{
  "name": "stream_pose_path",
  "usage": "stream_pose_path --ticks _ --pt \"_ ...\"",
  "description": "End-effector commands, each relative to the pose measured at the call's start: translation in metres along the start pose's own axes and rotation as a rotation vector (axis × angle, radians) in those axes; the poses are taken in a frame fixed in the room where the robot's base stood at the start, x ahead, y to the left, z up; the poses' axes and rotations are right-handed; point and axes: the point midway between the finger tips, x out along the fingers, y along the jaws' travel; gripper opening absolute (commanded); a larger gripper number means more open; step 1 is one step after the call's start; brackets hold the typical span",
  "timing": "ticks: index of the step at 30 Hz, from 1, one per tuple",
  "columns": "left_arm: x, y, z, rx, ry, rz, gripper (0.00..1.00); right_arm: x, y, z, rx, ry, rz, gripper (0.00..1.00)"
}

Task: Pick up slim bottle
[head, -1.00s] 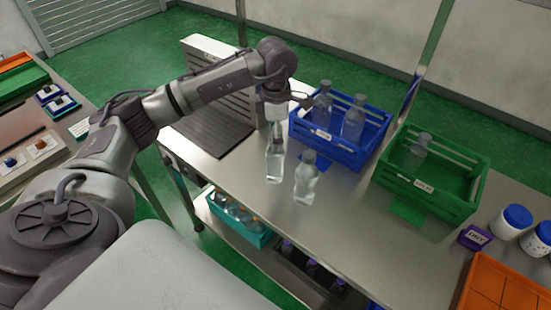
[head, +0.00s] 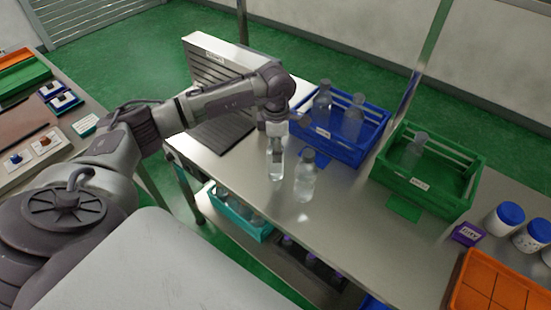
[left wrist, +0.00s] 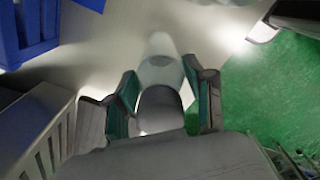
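The slim bottle (head: 277,171) is clear and stands upright on the steel table, just left of a wider clear bottle (head: 305,180). My left gripper (head: 277,150) points down over the slim bottle from above, its fingers around the upper part. In the left wrist view the bottle's dark cap (left wrist: 160,108) and pale body (left wrist: 161,70) lie between the two teal-padded fingers (left wrist: 162,88). The fingers look open, one on each side; any contact is hard to make out. My right gripper is in neither view.
A blue crate (head: 352,153) with bottles stands behind, and a green crate (head: 440,199) with a bottle stands to the right. A grey slatted unit (head: 215,62) is at the back left. White jars with blue lids (head: 511,213) and an orange tray (head: 505,284) are at the right.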

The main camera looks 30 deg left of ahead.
Motion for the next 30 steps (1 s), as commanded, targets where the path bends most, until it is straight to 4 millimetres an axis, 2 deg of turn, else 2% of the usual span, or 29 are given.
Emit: stream_pose_path --ticks 1,7,17,20,23,30 --pt "0.000 0.000 0.000 0.000 0.000 0.000 0.34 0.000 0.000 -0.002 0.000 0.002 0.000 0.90" --pt "0.000 0.000 0.000 0.000 0.000 0.000 0.01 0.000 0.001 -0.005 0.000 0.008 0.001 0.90" --pt "-0.002 0.001 0.000 0.000 -0.001 0.001 0.00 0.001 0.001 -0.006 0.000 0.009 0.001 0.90" --pt "-0.008 0.001 0.001 0.000 -0.003 0.003 0.00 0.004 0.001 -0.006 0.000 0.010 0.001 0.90" --pt "-0.023 0.002 0.001 0.001 -0.005 0.005 0.00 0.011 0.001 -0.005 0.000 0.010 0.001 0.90" --pt "-0.072 0.001 0.001 0.000 -0.006 0.004 0.00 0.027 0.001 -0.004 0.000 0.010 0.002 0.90"
